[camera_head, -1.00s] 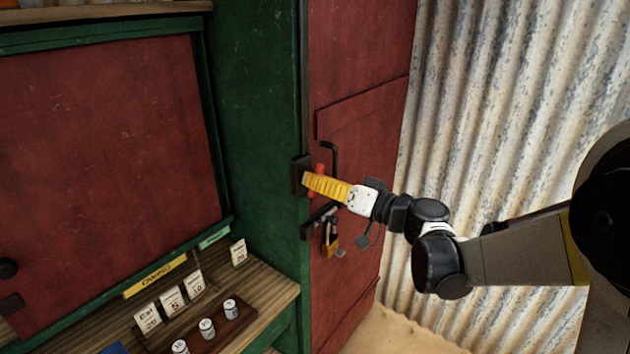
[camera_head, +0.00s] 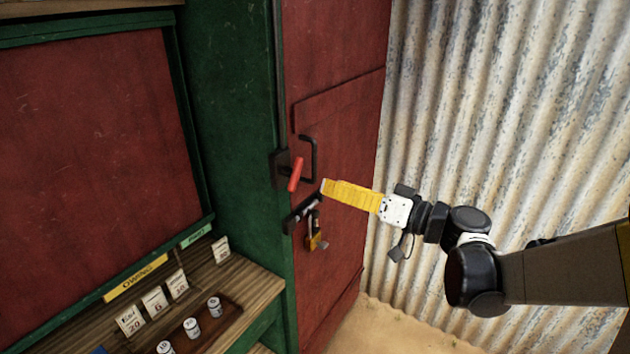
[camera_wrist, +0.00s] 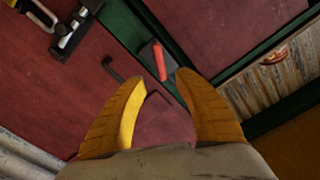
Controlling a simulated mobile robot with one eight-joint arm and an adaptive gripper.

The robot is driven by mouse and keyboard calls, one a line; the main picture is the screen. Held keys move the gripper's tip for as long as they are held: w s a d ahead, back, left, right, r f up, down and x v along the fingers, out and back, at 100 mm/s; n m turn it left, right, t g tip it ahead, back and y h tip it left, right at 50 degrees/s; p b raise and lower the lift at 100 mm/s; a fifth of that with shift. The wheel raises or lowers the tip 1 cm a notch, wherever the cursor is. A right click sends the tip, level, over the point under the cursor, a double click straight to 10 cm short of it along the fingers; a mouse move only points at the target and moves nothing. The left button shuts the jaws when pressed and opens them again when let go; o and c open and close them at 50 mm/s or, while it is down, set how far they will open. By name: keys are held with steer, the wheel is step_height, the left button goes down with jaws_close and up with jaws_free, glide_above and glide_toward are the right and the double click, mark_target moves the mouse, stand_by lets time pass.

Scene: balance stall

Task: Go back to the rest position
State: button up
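My gripper (camera_head: 326,187) is in front of the red door (camera_head: 345,140), just to the right of the red lever (camera_head: 296,174) and apart from it. In the wrist view its two yellow fingers (camera_wrist: 164,78) stand apart with nothing between them. The red lever (camera_wrist: 158,62) shows beyond the fingertips, on a dark plate. A black handle (camera_head: 313,158) is fixed to the door beside the lever. A hasp (camera_head: 303,213) with a brass padlock (camera_head: 315,240) hangs below.
A wooden counter (camera_head: 240,285) at the lower left holds several white number cards (camera_head: 154,299) and a tray with small white cylinders (camera_head: 192,326). A corrugated metal wall (camera_head: 480,110) stands to the right. The space between the door and my arm is clear.

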steer(key=shift+s+d, duration=0.45)
steer(key=shift+d, duration=0.1)
steer(key=s+a+f+m+g+h+b, duration=0.15)
steer(key=s+f+g+h, duration=0.25)
steer(key=s+f+h, duration=0.45)
steer(key=s+d+f+m+h+b, duration=0.1)
steer(key=s+d+f+h, duration=0.4)
steer(key=s+d, duration=0.5)
steer(key=shift+s+f+m+h+b, duration=0.3)
steer(key=shift+s+m+h+b, duration=0.1)
steer(key=shift+s+m, duration=0.4)
